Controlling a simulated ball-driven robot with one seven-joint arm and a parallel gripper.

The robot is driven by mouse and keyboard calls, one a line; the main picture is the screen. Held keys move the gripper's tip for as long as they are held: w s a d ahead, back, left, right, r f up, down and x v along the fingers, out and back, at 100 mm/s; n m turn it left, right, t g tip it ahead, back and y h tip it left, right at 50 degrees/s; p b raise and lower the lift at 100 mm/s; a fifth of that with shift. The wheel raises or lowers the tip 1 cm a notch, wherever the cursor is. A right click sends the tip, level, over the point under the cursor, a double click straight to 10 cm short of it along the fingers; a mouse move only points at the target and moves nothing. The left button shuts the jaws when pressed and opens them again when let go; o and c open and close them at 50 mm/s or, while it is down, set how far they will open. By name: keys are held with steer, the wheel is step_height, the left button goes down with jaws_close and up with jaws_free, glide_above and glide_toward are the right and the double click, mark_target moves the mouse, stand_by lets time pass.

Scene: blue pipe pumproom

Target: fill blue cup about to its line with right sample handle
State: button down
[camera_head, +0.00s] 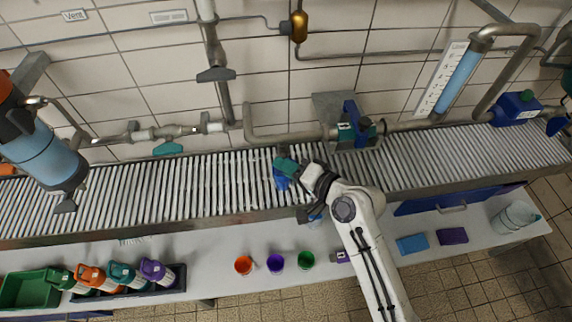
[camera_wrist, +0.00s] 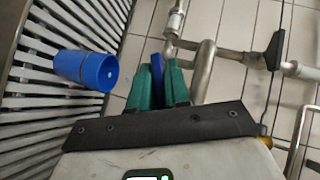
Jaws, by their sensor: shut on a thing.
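The blue cup (camera_head: 281,182) is on the roller conveyor, just below and beside my gripper (camera_head: 287,164) in the head view. In the wrist view the blue cup (camera_wrist: 84,68) is left of my gripper (camera_wrist: 158,84), apart from the fingers, with a small pale spot in its round end. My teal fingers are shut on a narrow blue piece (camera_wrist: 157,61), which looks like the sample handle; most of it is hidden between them. The cup's line and fill level cannot be made out.
The roller conveyor (camera_head: 222,190) runs across under wall pipes. A blue-levered valve (camera_head: 350,112) and a sight tube (camera_head: 459,77) are at right.

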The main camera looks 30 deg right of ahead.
steer(key=c, duration=1.2)
jaws_free()
steer(key=shift+s+d, duration=0.1)
steer(key=b+v, duration=0.1)
steer(key=v, duration=0.9)
steer(key=shift+s+r, duration=0.1)
steer(key=shift+s, duration=0.2)
